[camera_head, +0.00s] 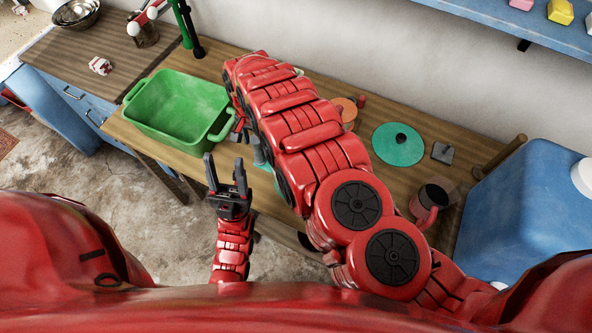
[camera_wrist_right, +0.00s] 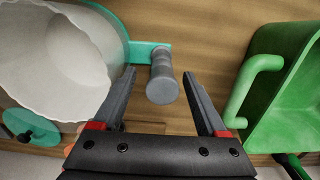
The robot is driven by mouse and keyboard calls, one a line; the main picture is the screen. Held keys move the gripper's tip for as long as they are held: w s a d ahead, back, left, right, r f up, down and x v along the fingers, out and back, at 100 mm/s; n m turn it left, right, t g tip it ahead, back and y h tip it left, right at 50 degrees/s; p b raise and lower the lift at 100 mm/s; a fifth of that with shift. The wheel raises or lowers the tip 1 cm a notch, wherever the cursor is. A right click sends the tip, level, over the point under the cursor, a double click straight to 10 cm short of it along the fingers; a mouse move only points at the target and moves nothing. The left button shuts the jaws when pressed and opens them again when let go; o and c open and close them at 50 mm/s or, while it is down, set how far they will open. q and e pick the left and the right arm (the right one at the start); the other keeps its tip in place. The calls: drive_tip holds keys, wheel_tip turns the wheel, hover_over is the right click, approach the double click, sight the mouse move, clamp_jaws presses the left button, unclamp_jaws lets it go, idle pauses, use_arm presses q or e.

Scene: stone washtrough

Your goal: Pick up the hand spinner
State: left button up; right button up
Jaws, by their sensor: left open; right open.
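The hand spinner appears to be the teal, see-through drum with a white inner basket (camera_wrist_right: 50,55) at the left of the right wrist view. A teal bar juts from it and bears a grey, rounded grip (camera_wrist_right: 162,80). My right gripper (camera_wrist_right: 159,76) is open, its fingers to either side of the grip, with gaps on both sides. In the head view the grey grip (camera_head: 258,151) shows beside my right arm, which hides most of the drum. My left gripper (camera_head: 225,170) is open and empty, in front of the table's edge.
A green tub (camera_head: 178,108) stands left of the grip. A blue shelf (camera_head: 500,22) hangs above.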

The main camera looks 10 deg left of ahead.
drive_tip(key=shift+w+f+p, duration=0.1)
drive_tip(key=shift+f+p, duration=0.35)
drive_tip(key=shift+f, duration=0.75)
drive_tip(key=shift+w+f+b, duration=0.15)
drive_tip(key=shift+f+b, duration=0.2)
drive_tip(key=shift+f, duration=0.75)
drive_tip(key=shift+a, duration=0.1)
drive_tip(key=shift+c, duration=0.2)
clamp_jaws()
drive_tip(key=shift+r, duration=0.1)
